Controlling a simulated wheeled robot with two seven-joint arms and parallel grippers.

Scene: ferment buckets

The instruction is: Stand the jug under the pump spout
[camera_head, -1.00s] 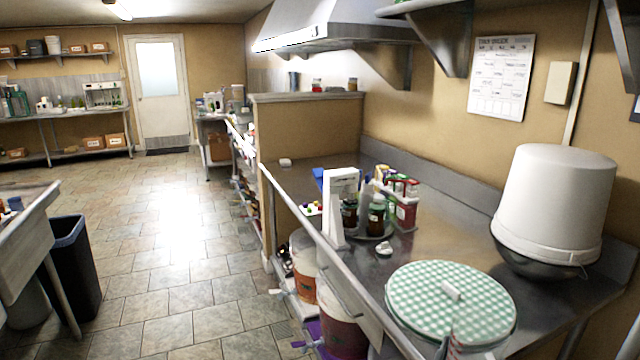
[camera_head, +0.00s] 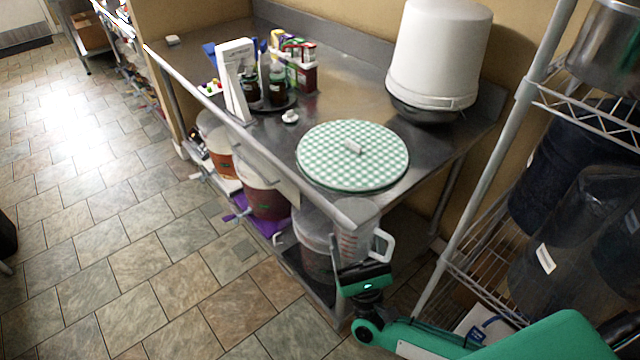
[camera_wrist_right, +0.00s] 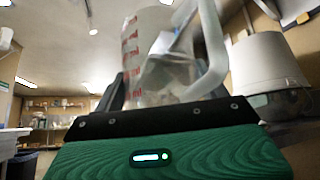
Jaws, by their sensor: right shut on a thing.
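The clear jug (camera_head: 352,243) with red measuring marks and a pale handle is in front of the steel table's near corner in the head view. My right gripper (camera_head: 362,277) is shut on it, low on its side. In the wrist view the jug (camera_wrist_right: 150,55) rises above the gripper, with its handle on the right. Its bottom is hidden by the gripper in both views. I cannot make out a pump spout in either view. My left gripper is not in view.
A green checked round lid (camera_head: 340,170) lies on the steel table (camera_head: 215,110). A white upturned bucket (camera_head: 440,55) stands behind it, with bottles (camera_head: 275,80) to the left. Buckets (camera_head: 262,197) stand on the low shelf. A wire rack (camera_head: 480,170) is close right.

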